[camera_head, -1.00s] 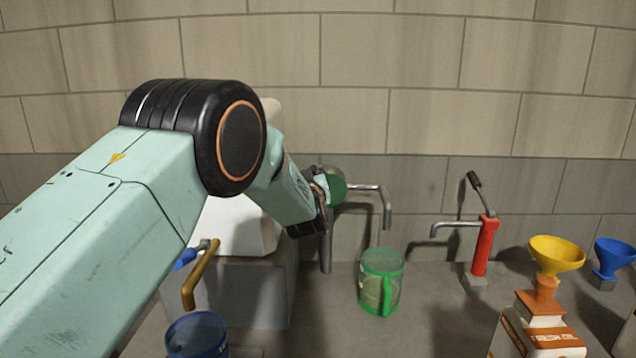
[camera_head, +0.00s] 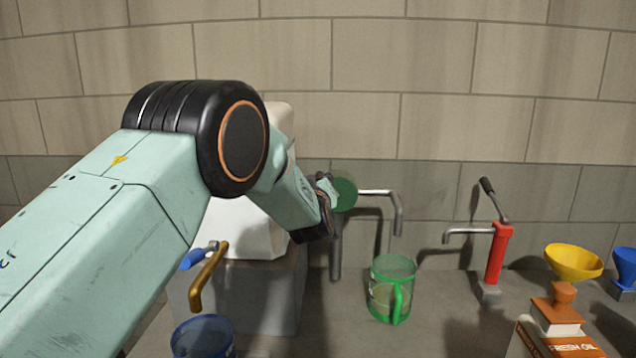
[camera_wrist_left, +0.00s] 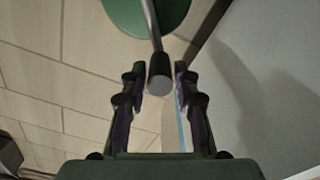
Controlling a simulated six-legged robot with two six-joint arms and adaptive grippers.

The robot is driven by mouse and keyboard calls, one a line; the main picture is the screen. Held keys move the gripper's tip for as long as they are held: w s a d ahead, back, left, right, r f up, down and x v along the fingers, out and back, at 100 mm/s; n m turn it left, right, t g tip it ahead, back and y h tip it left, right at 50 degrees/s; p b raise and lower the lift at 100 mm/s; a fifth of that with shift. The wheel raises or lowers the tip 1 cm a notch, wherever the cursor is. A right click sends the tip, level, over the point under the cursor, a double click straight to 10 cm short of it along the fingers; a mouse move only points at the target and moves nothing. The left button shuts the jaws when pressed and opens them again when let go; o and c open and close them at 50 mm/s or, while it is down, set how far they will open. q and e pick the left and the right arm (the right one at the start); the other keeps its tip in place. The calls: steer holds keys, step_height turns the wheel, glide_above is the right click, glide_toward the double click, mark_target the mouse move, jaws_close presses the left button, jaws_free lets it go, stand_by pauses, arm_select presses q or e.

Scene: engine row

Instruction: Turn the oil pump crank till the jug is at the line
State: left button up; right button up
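The oil pump is a green round body (camera_head: 344,193) on a grey post with a grey spout (camera_head: 397,212) at its right. A clear green jug (camera_head: 391,292) stands on the bench below the spout, its handle towards me. Something pale shows in its lower part; I cannot make out the line. My left gripper (camera_head: 330,193) is at the pump's left side and hides the crank there. In the left wrist view, the grey crank handle (camera_wrist_left: 160,75) lies between the open fingertips of my left gripper (camera_wrist_left: 158,78), with small gaps at both sides. My right gripper is not in view.
A red hand pump (camera_head: 497,255) stands to the right. Yellow (camera_head: 573,262) and blue (camera_head: 625,264) funnels and an oil carton (camera_head: 560,343) are at the far right. A white container (camera_head: 240,232) with a brass tap (camera_head: 208,279) is behind my arm, above a blue jug (camera_head: 203,336).

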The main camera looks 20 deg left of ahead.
arm_select(q)
steer(key=shift+o, duration=1.3)
steer(key=shift+w+f, duration=0.1)
steer(key=shift+w, duration=0.05)
steer(key=shift+s+r, duration=0.2)
steer(key=shift+s, duration=0.1)
steer(key=shift+s+d+f, duration=0.1)
steer(key=shift+s+d, duration=0.15)
steer(key=shift+s, duration=0.25)
steer(key=v, duration=1)
steer(key=shift+s, duration=0.35)
